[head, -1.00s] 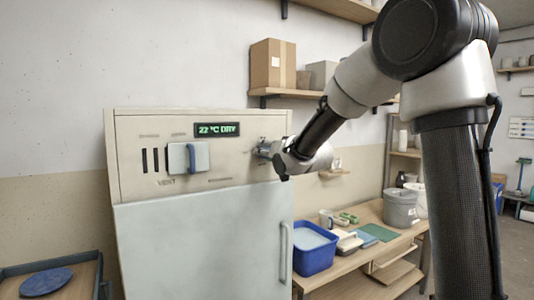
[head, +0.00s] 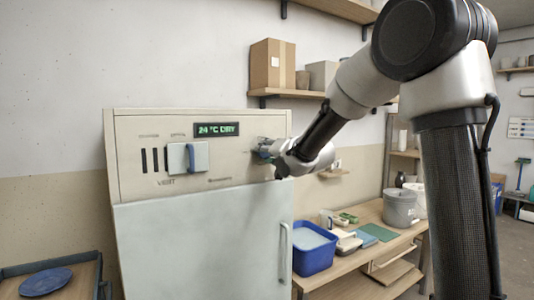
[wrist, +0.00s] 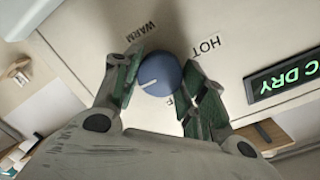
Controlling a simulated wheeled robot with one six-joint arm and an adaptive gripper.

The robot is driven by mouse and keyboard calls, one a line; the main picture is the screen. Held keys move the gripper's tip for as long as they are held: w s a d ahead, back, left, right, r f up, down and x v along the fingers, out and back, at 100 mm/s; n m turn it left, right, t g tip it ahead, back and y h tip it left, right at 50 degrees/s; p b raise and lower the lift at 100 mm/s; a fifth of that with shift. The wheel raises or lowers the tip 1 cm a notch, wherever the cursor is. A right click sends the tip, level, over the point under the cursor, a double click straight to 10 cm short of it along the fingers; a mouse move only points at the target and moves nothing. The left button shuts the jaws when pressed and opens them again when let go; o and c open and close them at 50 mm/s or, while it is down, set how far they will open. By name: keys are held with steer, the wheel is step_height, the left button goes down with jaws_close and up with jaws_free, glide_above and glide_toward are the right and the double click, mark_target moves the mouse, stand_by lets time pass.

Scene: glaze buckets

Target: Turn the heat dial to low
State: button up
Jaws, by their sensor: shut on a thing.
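The blue round heat dial (wrist: 165,74) sits on the cabinet's control panel in the wrist view. My gripper (wrist: 160,88) is shut on it, one green-padded finger on each side. The dial's white mark (wrist: 148,84) points to the lower left of that view, toward the left finger. The label WARM (wrist: 140,32) is above left of the dial and HOT (wrist: 208,46) above right. A further label below the dial is mostly hidden. In the head view my gripper (head: 264,150) covers most of the dial at the panel's right side.
The display (head: 217,129) reads 24 °C DRY. A vent control with a blue handle (head: 198,157) is on the panel to its left. The cabinet door (head: 205,240) is shut below. A bench with a blue tub (head: 314,250) and buckets (head: 400,207) stands to the right.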

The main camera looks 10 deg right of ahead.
steer(key=o, duration=1)
steer(key=shift+o, duration=0.2)
steer(key=shift+s, duration=0.1)
steer(key=v, duration=1.2)
